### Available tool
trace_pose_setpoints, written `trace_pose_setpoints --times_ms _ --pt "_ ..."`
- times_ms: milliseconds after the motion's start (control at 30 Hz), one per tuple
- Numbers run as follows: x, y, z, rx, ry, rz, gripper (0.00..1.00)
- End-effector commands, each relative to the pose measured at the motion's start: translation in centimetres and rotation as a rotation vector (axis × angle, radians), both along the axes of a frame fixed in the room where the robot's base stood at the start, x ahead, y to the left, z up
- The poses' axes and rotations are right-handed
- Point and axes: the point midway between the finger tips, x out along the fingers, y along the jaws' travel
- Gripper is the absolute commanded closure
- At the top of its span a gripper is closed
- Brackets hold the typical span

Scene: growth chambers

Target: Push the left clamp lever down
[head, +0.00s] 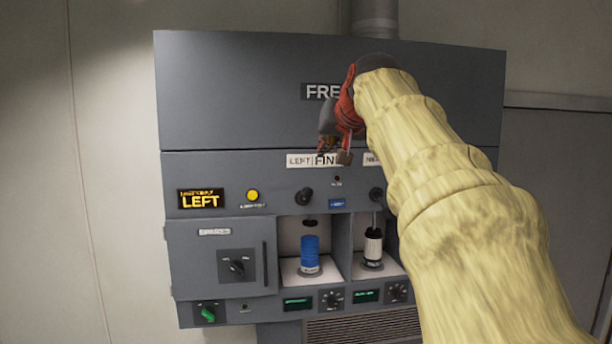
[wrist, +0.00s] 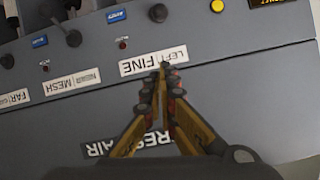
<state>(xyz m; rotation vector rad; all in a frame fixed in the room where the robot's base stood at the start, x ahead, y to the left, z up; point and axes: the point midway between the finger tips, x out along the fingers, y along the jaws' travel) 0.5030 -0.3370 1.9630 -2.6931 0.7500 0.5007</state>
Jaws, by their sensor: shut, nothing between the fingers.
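The left clamp lever shows as a black round knob (head: 304,196) on the grey machine's front, below the "LEFT FINE" label (head: 308,160). In the wrist view, which is turned upside down, the knob (wrist: 158,12) is at the top, beyond that label. My gripper (head: 341,155) is in front of the panel at label height, above and right of the knob and apart from it. In the wrist view its closed fingertips (wrist: 165,72) overlap the label and hold nothing. Whether they touch the panel cannot be told.
A second knob (head: 376,194) is to the right, partly near my arm; a third knob (wrist: 7,61) shows in the wrist view. Below the left knob, a blue cylinder (head: 310,257) stands in an open bay; a black-and-white one (head: 373,247) stands beside it. A lit "LEFT" display (head: 201,199) is at left.

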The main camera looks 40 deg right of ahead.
Motion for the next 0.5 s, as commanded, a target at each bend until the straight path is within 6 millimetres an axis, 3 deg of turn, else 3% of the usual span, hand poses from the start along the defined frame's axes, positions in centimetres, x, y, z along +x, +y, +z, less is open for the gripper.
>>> trace_pose_setpoints --times_ms 300,500 --pt "0.2 -0.1 -0.2 0.000 0.004 0.000 1.00" --pt "2.0 -1.1 -1.1 0.002 0.006 0.001 1.00"
